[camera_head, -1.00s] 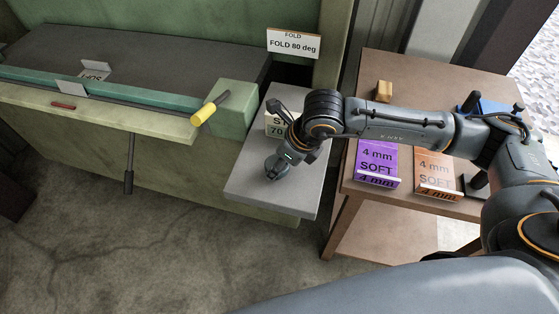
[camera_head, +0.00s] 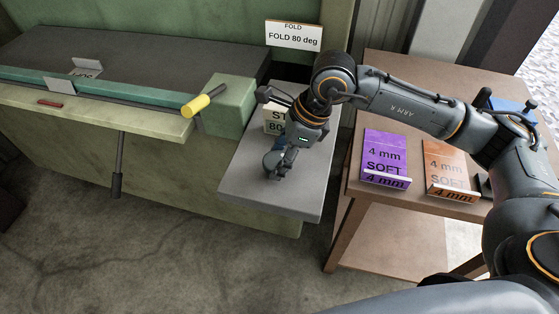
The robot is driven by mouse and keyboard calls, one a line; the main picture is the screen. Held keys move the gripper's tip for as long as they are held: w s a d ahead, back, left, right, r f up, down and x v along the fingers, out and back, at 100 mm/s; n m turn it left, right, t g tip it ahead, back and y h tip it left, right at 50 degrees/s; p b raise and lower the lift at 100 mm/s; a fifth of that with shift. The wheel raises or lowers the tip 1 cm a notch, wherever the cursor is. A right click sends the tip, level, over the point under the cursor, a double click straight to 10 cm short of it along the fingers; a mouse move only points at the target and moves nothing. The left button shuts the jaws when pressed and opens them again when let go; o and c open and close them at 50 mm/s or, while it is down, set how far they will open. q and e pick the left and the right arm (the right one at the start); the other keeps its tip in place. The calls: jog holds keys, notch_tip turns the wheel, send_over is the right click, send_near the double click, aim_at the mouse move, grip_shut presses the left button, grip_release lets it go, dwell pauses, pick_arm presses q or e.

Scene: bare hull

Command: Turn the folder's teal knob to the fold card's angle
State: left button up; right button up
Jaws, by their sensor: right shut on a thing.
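The fold card (camera_head: 294,37) at the back of the folder reads "FOLD 80 deg". A pale readout (camera_head: 271,125) on the grey side shelf starts with "ST" and shows "80"; my arm covers its right part. My right gripper (camera_head: 276,163) points down over the shelf, just in front of the readout, and is shut on the teal knob. The knob is largely hidden by the gripper, so its turn cannot be seen directly. My left gripper is not in view.
The green folder has a dark bed (camera_head: 140,65), a yellow-handled lever (camera_head: 196,105) and a hanging dark handle (camera_head: 117,185). A brown table (camera_head: 385,215) at right holds a purple block (camera_head: 385,155), an orange block (camera_head: 448,165) and a blue object. The shelf's front (camera_head: 265,205) is clear.

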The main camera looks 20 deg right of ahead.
dwell(0.4)
jog(key=o, duration=1.2)
jog(key=shift+c, duration=0.2)
jog(key=shift+d+r, duration=0.1)
jog(key=shift+r, duration=0.2)
jog(key=v, duration=1.1)
jog(key=shift+r, duration=0.2)
jog(key=shift+d+f, duration=0.1)
